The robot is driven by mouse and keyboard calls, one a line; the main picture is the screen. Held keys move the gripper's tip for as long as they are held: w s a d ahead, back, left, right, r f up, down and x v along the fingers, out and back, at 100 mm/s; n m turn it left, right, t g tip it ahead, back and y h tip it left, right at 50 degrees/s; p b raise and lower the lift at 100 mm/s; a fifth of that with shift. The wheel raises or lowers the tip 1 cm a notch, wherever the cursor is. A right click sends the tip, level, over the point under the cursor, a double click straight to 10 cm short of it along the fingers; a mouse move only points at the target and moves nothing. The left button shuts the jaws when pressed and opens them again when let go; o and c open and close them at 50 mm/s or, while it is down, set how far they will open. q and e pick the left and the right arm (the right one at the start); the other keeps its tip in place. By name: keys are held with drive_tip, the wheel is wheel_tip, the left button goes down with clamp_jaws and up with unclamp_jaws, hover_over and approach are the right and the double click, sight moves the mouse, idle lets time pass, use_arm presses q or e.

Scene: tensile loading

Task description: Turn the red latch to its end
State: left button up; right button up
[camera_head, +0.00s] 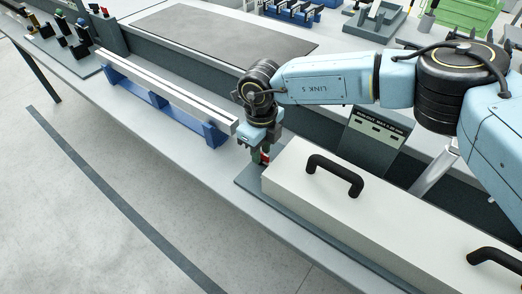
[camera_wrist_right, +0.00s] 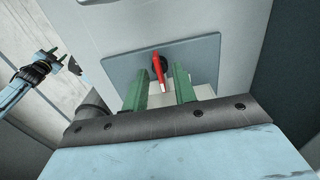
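The red latch (camera_wrist_right: 159,74) shows in the right wrist view as a red lever on a dark round pivot, in front of a grey-blue plate (camera_wrist_right: 205,52). Its lever points down the picture, between the two green fingers of my right gripper (camera_wrist_right: 160,82). The fingers are apart, with a gap on each side of the lever. In the head view my right gripper (camera_head: 261,156) is low at the left end of a white cover; only a little of the red latch (camera_head: 265,157) shows beside it.
The long white cover (camera_head: 300,190) with black handles (camera_head: 335,174) lies right of the latch. A silver bar on blue supports (camera_head: 165,92) stands to the left. A grey panel (camera_head: 375,137) is behind. The bench's front strip (camera_head: 205,165) is clear.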

use_arm(q)
drive_tip(key=shift+w, duration=0.2)
use_arm(e)
clamp_jaws()
use_arm(q)
drive_tip(key=shift+d, duration=0.45)
